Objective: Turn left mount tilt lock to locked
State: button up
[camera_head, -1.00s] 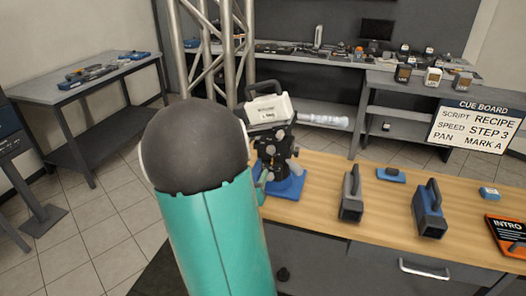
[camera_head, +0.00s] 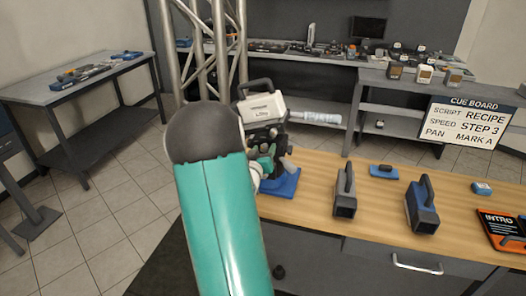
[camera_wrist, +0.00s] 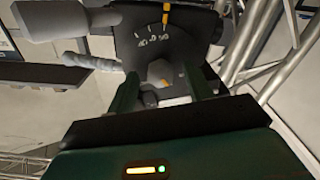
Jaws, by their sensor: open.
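The mount (camera_head: 264,138) is a dark upright head on a blue base (camera_head: 283,184) at the wooden counter's left end. A white device with a handle (camera_head: 262,106) sits on top. In the wrist view its dark side plate (camera_wrist: 135,45) carries a marked dial and an orange pointer. A grey knob with a small orange mark (camera_wrist: 158,71) stands out from the plate; I cannot tell its labelled setting. My gripper (camera_wrist: 163,84) is open, with its dark green fingers on either side of this knob. Contact is unclear. In the head view my arm hides most of the gripper.
A metal truss (camera_head: 208,45) rises behind the mount. A cue board (camera_head: 468,121) stands at the right.

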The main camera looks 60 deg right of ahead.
jog(key=shift+d, duration=0.1)
jog(key=c, duration=1)
jog(key=shift+o, duration=0.2)
jog(key=shift+m, duration=0.3)
jog(key=m, duration=0.3)
jog(key=shift+m, duration=0.3)
jog(key=m, duration=0.4)
jog(key=shift+m, duration=0.3)
jog(key=m, duration=0.4)
jog(key=shift+f, duration=0.1)
jog(key=m, duration=0.5)
